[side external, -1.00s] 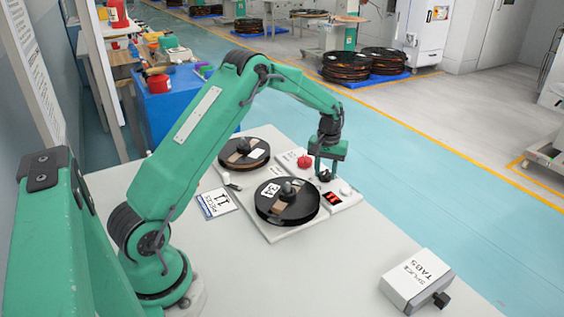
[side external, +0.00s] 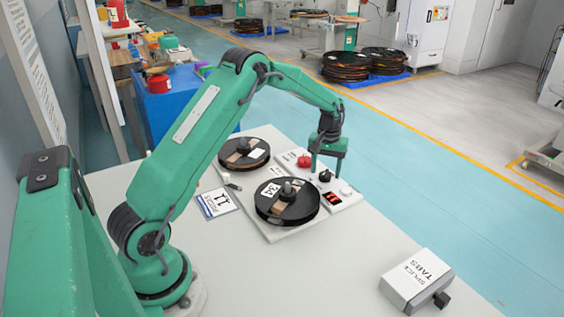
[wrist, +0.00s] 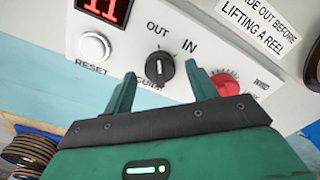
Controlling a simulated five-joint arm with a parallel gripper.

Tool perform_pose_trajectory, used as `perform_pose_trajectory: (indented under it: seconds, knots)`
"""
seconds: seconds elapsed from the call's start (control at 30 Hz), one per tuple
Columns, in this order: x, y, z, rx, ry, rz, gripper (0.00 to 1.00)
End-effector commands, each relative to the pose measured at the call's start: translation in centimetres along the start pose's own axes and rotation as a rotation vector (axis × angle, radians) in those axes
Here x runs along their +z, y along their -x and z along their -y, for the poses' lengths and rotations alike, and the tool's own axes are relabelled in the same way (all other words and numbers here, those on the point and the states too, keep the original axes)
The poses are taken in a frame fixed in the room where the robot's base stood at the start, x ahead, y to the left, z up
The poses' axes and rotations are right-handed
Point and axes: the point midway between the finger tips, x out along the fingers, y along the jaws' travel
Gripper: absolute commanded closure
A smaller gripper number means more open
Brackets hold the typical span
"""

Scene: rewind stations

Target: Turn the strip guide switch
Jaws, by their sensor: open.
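The strip guide switch is a black rotary knob (wrist: 160,73) on a white panel, with OUT and IN printed above it and a partly hidden label below. Its light pointer mark is directed up in the wrist view, towards OUT. In the side view the knob (side external: 325,176) shows just below my gripper (side external: 327,166). In the wrist view my gripper (wrist: 159,76) is open and empty, with one finger to the left and one to the right of the knob. A gap shows on each side. I cannot tell how far the fingertips are above the panel.
A red knob (wrist: 226,82) is close to the right finger. A white RESET button (wrist: 94,46) and a red display (wrist: 106,9) lie to the left. Black reels (side external: 287,202) (side external: 243,153) sit beside the panel. A splice tabs box (side external: 417,281) stands at the front right.

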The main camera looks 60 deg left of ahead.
Motion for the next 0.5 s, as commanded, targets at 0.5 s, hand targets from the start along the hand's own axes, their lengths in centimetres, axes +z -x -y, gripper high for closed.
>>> perform_pose_trajectory:
  seconds: [0.5]
  knots:
    - [-0.1, 6.1, 0.0, 0.001, 0.001, -0.003, 0.43]
